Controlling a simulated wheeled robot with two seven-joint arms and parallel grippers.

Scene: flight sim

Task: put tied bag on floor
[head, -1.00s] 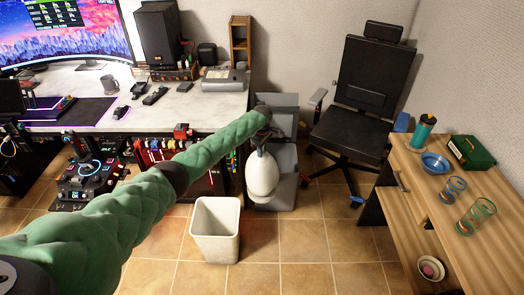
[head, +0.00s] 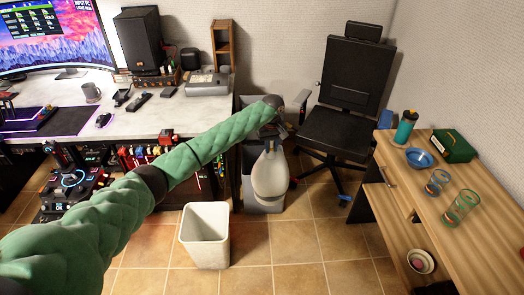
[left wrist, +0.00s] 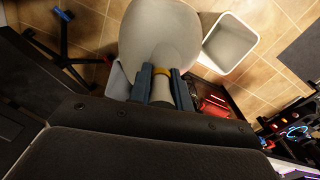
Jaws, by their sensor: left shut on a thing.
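The tied bag (head: 270,174) is pale grey-white, rounded below and narrow at the neck. It hangs upright from my left gripper (head: 272,132), in front of a grey bin-like container. In the left wrist view the bag (left wrist: 160,35) fills the top middle, with a yellow band round its neck. The blue fingers of my left gripper (left wrist: 165,90) are shut on that neck. The tiled floor (head: 290,245) lies below the bag. My right gripper is in neither view.
An empty white bin (head: 205,237) stands on the floor left of the bag. The grey container (head: 252,205) is behind the bag. A black office chair (head: 345,120) stands to the right, by a wooden desk (head: 450,200). Floor in front is clear.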

